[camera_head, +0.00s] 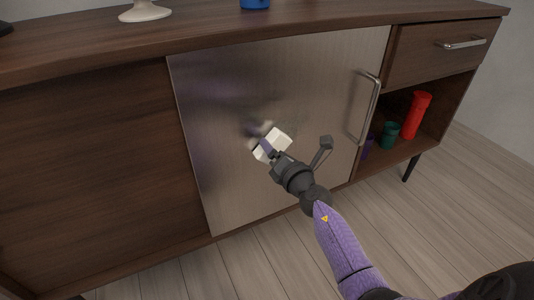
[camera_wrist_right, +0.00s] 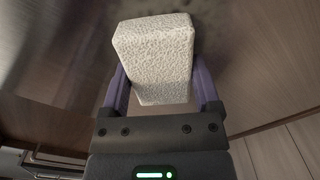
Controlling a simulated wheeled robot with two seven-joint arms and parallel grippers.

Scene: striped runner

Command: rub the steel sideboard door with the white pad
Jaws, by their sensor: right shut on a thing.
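The steel sideboard door (camera_head: 225,100) is a brushed grey panel in the middle of the sideboard, with a bar handle (camera_head: 369,108) on its right side. My right gripper (camera_head: 266,147) is in front of the door's middle and is shut on the white pad (camera_head: 272,144). In the right wrist view the pad (camera_wrist_right: 155,58) is a rough white block between the two purple fingers. The pad is at or very close to the door; I cannot tell whether it touches. A darker, smudged patch shows on the door around the pad. My left gripper is not in view.
The wooden sideboard (camera_head: 90,150) has a drawer (camera_head: 440,55) at the right. Below it an open shelf holds a red bottle (camera_head: 416,115), a teal cup (camera_head: 389,135) and a purple item. A white stand (camera_head: 145,12) and a blue object (camera_head: 255,4) stand on top. The floor in front is clear.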

